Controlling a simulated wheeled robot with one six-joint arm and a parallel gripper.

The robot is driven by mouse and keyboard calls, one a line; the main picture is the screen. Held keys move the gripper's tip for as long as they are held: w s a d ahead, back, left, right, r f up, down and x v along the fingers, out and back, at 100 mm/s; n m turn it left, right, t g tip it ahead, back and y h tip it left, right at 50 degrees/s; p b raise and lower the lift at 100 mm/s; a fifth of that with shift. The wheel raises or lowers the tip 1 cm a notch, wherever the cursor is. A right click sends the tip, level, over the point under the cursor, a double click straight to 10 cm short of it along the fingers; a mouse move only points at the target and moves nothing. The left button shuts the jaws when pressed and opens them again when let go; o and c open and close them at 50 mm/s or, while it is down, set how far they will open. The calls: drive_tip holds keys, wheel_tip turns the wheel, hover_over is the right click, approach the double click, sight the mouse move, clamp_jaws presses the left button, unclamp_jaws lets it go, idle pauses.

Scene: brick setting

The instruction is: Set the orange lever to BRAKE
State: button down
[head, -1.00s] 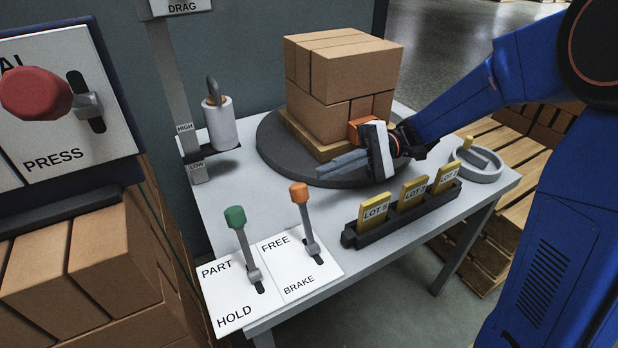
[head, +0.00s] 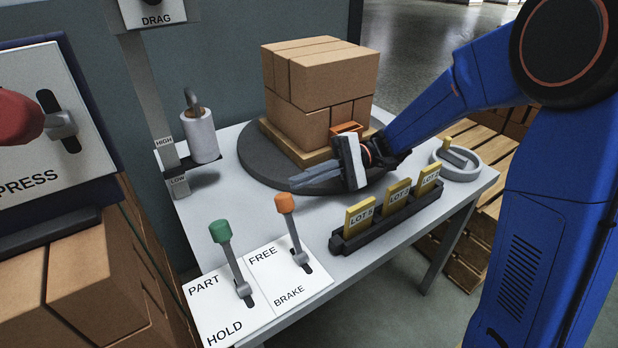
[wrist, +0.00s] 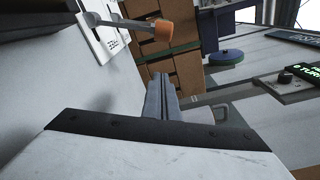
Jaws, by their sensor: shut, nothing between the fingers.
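The orange lever (head: 285,203) stands on the white plate at the table's front, in a slot between the words FREE and BRAKE. Its stick tilts up and back, with the knob toward the FREE side. My gripper (head: 296,183) is shut and empty. Its fingers point left, just behind and slightly above the orange knob in the head view, apart from it. In the wrist view the orange knob (wrist: 158,31) shows beyond the shut fingertips (wrist: 160,80), with a gap between.
A green lever (head: 220,231) stands left of the orange one, by PART and HOLD. Yellow lot cards (head: 359,214) stand in a black rack to the right. Stacked cartons (head: 318,85) sit on a round turntable (head: 252,165) behind. A grey-white weight (head: 199,134) hangs back left.

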sight(287, 192)
drive_tip(key=x, duration=0.7)
drive_tip(key=shift+s, duration=0.1)
drive_tip(key=shift+s+d+r, duration=0.45)
drive_tip(key=shift+d, duration=0.3)
drive_tip(key=shift+s+d+r, duration=0.4)
drive_tip(key=shift+s+d, duration=0.1)
drive_tip(key=shift+d, duration=0.3)
